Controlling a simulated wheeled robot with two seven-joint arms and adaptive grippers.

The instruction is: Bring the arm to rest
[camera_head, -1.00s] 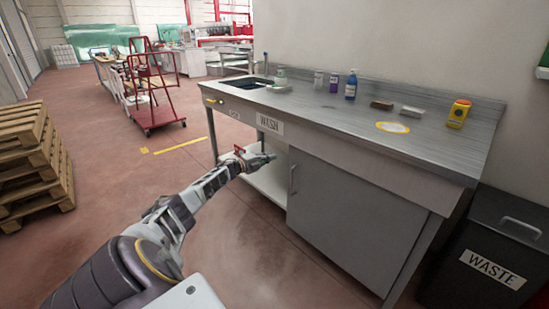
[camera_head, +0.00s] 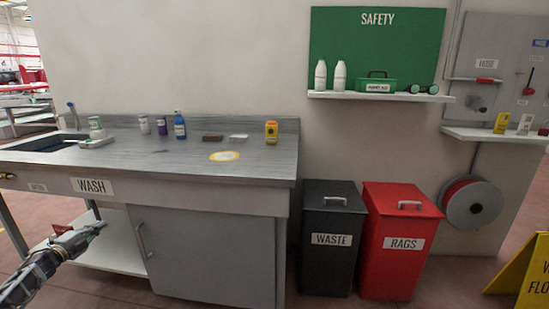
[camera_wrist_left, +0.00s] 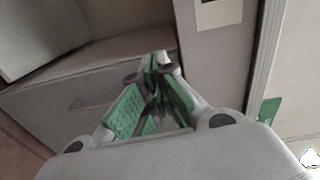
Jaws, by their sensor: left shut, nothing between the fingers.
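My left gripper (camera_head: 92,230) is at the lower left of the head view, at the end of my left arm. It is in front of the wash bench's open lower shelf (camera_head: 112,251), below the worktop. In the left wrist view its green-padded fingers (camera_wrist_left: 155,95) come together at the tips with nothing between them. I cannot tell from the head view how close the fingers are to the shelf. My right gripper is not in view.
The wash bench worktop (camera_head: 185,161) holds bottles and small items. A cabinet door (camera_head: 198,262) is right of the gripper. A black waste bin (camera_head: 331,265), red rags bin (camera_head: 400,263) and yellow floor sign (camera_head: 531,272) stand further right.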

